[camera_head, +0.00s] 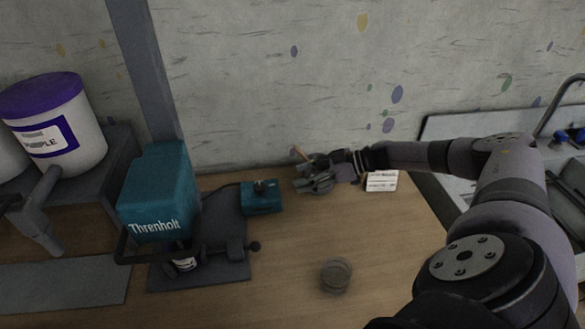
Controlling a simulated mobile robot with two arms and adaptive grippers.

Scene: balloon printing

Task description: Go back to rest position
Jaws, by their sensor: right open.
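My right arm reaches in from the right, and its gripper (308,177) is open over the back of the wooden table. It is just right of the small teal control box (262,198). A small brown stick-like thing (298,152) shows by the upper fingertip; I cannot tell whether it touches the gripper. My left gripper is out of view.
The teal Threnholt machine (158,205) stands on a dark plate at the left. A purple-lidded bucket (55,115) is at far left. A round clear dish (336,275) lies on the wooden table (290,255). A sink (470,124) is at the right. The front middle is mostly free.

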